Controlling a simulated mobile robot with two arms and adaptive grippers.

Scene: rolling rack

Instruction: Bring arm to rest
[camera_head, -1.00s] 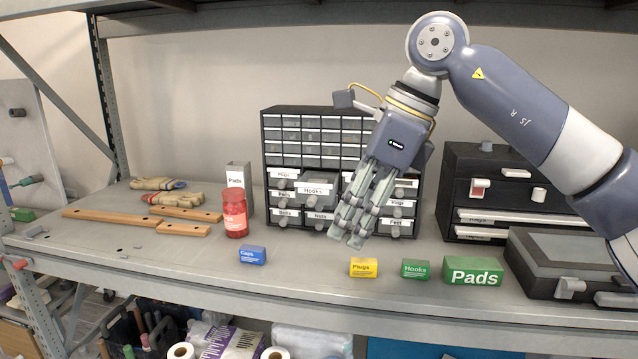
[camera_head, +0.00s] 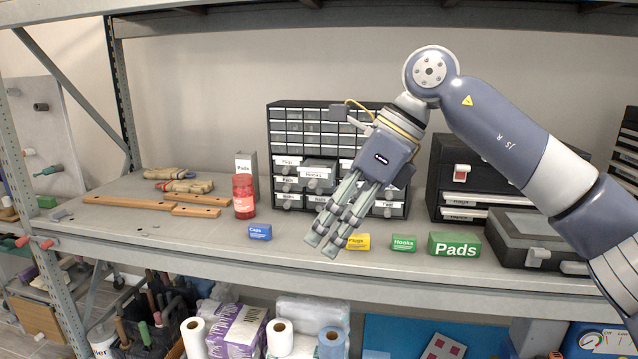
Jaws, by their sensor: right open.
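My right arm (camera_head: 500,130) comes in from the right. Its gripper (camera_head: 328,235) hangs with the fingers pointing down and left, open and empty, in front of the drawer cabinet (camera_head: 305,112). The fingers hide part of the labelled drawers and overlap the left edge of the yellow Plugs box (camera_head: 359,242) in the picture. The Hooks drawer (camera_head: 318,174) looks pulled out a little from the cabinet. My left gripper is not in view.
On the shelf (camera_head: 200,250) stand a blue Caps box (camera_head: 260,232), green Hooks box (camera_head: 404,244), green Pads box (camera_head: 455,245) and red jar (camera_head: 244,196). Gloves (camera_head: 185,186) and wooden bars (camera_head: 130,203) lie left. Dark toolboxes (camera_head: 470,165) stand right. An upper shelf edge (camera_head: 230,22) runs overhead.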

